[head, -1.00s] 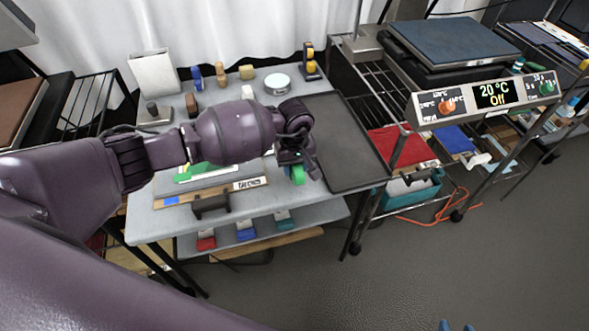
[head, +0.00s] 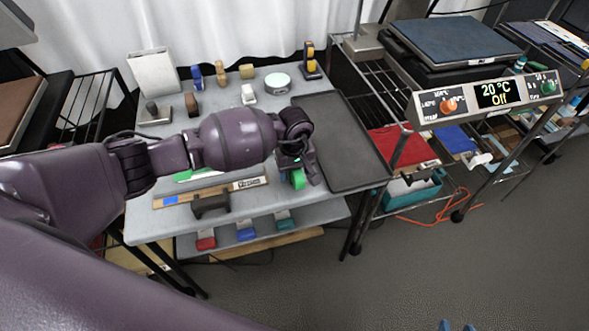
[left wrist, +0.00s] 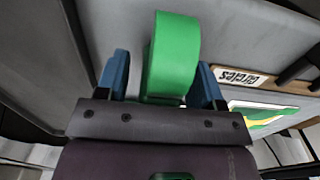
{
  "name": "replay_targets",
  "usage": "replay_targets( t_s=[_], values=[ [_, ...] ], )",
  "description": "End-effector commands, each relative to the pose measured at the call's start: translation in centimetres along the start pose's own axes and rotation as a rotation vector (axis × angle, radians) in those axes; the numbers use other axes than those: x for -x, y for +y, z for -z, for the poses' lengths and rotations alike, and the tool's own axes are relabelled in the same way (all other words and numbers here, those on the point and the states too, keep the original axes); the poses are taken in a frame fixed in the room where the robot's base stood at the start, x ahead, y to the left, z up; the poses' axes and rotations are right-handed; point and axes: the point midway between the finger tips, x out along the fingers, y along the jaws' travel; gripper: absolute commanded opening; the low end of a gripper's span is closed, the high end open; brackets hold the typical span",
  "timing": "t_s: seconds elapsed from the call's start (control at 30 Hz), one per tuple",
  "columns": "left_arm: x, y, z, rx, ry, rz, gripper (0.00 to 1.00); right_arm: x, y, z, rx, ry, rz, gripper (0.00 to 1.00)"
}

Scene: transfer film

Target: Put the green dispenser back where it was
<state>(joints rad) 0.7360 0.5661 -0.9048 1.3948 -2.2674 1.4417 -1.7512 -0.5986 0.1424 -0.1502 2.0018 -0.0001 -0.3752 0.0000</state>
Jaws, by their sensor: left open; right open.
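The green dispenser (head: 298,179) shows as a bright green round part below my left gripper, near the front right of the grey table (head: 150,228). My left gripper (head: 297,165) hides the rest of it in the head view. In the left wrist view, the green dispenser (left wrist: 173,50) stands between the two blue fingers of my open left gripper (left wrist: 163,82). There is a gap at the left finger; the right finger is close to it, and contact is unclear. The tips of my open right gripper (head: 456,326) show at the bottom edge of the head view, over the floor.
A dark tray (head: 345,145) lies just right of my left gripper. A wooden strip with a label (head: 215,191) and a dark dispenser (head: 211,204) lie to its left. Red, blue and teal items (head: 246,233) sit on the lower shelf. A yellow-and-black dispenser (head: 311,62) stands at the back.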

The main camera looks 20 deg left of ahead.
Motion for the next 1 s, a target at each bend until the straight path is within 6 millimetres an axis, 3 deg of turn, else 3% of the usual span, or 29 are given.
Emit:
replay_targets(
  t_s=[0.23, 0.7, 1.0],
  values=[
    [2.0, 0.0, 0.1, -0.002, 0.004, -0.001, 0.61, 0.2, 0.1, 0.5, 0.0, 0.007, -0.001, 0.43],
    [10.4, 0.0, 0.1, -0.001, 0.003, -0.001, 0.61, 0.4, 0.1, 0.1, -0.001, -0.004, -0.002, 0.43],
    [12.3, 0.0, 0.0, 0.0, 0.0, 0.0, 0.61, 0.5, 0.1, 0.4, -0.001, 0.002, -0.002, 0.43]
  ],
)
